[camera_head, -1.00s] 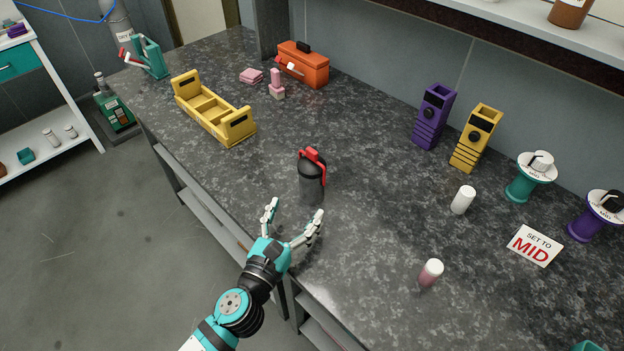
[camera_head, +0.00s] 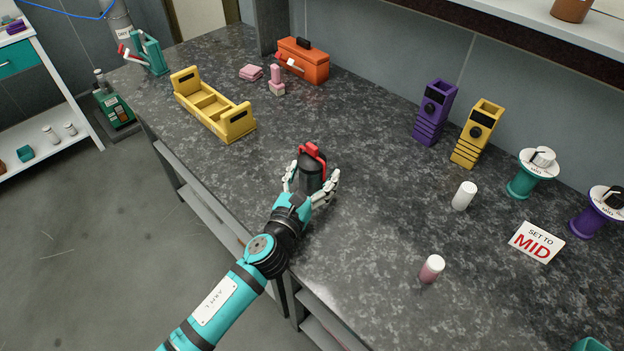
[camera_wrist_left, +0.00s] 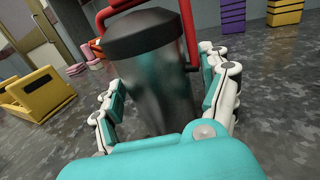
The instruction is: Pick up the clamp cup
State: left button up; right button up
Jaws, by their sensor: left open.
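The clamp cup (camera_head: 312,168) is a dark grey-black cylinder with a red clamp and handle on top. It stands upright on the dark stone counter. My left gripper (camera_head: 313,183) is open, with one finger on each side of the cup's lower body. In the left wrist view the cup (camera_wrist_left: 150,75) fills the middle, between the two white and teal fingers of my gripper (camera_wrist_left: 165,105). Whether the fingers touch the cup is not clear. The cup's base is hidden by the gripper. My right gripper does not show.
A yellow tray (camera_head: 188,79) stands at the back left, with pink blocks (camera_head: 276,83) and an orange toolbox (camera_head: 305,62) beyond. White-capped vials (camera_head: 464,195) (camera_head: 432,268) and a MID sign (camera_head: 537,242) stand to the right. Counter around the cup is clear.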

pick_arm(q)
jog(key=shift+c, duration=0.3)
jog(key=c, duration=1.4)
jog(key=shift+r, duration=0.1)
